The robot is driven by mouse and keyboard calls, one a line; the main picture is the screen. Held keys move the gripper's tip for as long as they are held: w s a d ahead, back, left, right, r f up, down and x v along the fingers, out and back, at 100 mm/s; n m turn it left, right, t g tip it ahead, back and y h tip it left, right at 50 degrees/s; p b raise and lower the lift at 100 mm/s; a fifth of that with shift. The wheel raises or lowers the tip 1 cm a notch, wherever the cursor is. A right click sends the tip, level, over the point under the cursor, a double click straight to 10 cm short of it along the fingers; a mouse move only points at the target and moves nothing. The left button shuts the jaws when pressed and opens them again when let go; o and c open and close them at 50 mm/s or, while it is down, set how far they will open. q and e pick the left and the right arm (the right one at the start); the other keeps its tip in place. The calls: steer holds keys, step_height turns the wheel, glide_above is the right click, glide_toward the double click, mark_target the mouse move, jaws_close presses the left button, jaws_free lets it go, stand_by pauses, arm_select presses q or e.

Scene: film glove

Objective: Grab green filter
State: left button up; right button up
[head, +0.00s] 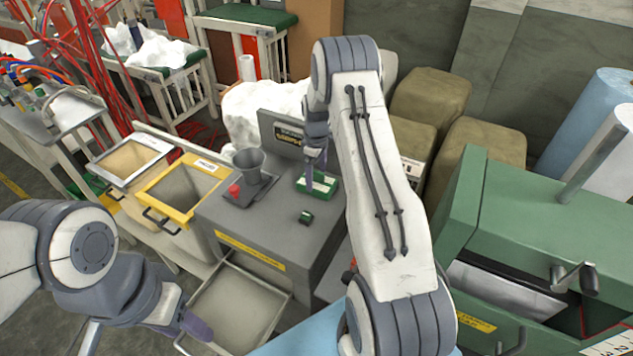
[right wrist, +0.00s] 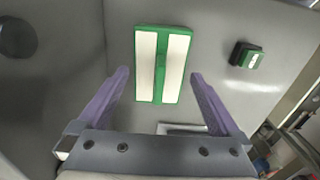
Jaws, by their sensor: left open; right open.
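The green filter, a green frame with white panels, lies flat on the grey bench top in the head view (head: 323,184) and in the right wrist view (right wrist: 160,95). My right gripper (head: 316,165) is open above it. In the right wrist view its purple fingers (right wrist: 158,76) stand apart, one on each side of the filter's lower half, and I see no contact. A small dark-and-green block (head: 306,217) lies apart from it, also in the right wrist view (right wrist: 247,55). My left gripper (head: 196,328) is open at the lower left, away from the filter.
A yellow-rimmed bin (head: 160,204) is further left. A green cabinet with a crank (head: 576,280) is at right.

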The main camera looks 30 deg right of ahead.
steer(key=shift+f, duration=1.4)
steer(key=c, duration=1.2)
steer(key=shift+r, duration=0.15)
